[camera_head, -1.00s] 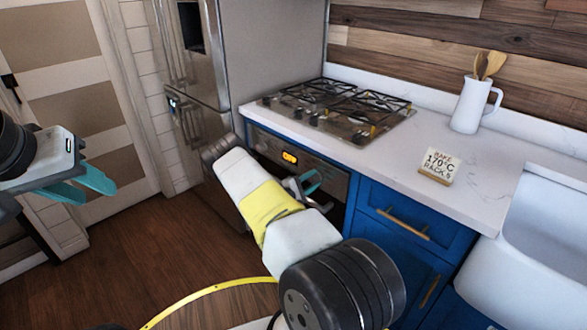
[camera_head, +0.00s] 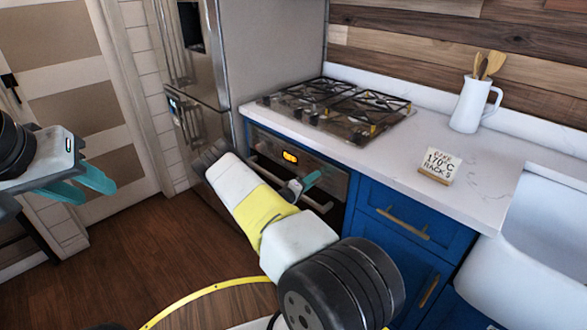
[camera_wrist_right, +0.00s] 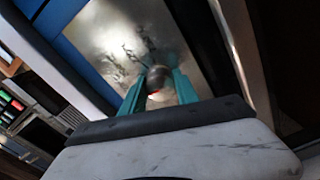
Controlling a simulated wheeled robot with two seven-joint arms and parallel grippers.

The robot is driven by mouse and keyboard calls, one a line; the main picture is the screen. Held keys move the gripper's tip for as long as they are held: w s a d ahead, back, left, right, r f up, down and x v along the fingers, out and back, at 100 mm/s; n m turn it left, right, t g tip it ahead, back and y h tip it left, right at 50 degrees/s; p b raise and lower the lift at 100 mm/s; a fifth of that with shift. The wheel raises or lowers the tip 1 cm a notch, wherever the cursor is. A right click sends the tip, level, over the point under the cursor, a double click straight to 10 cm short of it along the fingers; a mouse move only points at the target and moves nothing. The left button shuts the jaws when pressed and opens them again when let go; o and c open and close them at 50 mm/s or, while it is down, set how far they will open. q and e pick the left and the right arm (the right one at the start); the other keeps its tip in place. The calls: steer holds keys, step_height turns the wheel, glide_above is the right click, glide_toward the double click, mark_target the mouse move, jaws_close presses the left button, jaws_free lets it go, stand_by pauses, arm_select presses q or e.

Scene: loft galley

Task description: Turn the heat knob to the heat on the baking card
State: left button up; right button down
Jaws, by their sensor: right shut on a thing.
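The oven (camera_head: 335,180) is under the gas hob, with a lit orange display (camera_head: 290,157) whose digits are too small to read. My right gripper (camera_head: 308,184) is at the oven's front panel, to the right of the display. In the right wrist view its teal fingers (camera_wrist_right: 158,88) are shut on the round heat knob (camera_wrist_right: 158,77), which has a red mark. My left gripper (camera_head: 88,186) hangs at the far left, away from everything, its teal fingers apart.
The gas hob (camera_head: 335,107) is set in the counter. A white jug (camera_head: 470,105) with wooden spoons and a white sink (camera_head: 545,235) are at the right. Blue cabinets (camera_head: 405,225) adjoin the oven. The steel fridge (camera_head: 195,80) stands left; wooden floor is open.

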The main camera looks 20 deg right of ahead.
steer(key=shift+f+m, duration=0.1)
steer(key=shift+m, duration=0.5)
steer(key=c, duration=0.9)
jaws_free()
steer(key=v, duration=0.8)
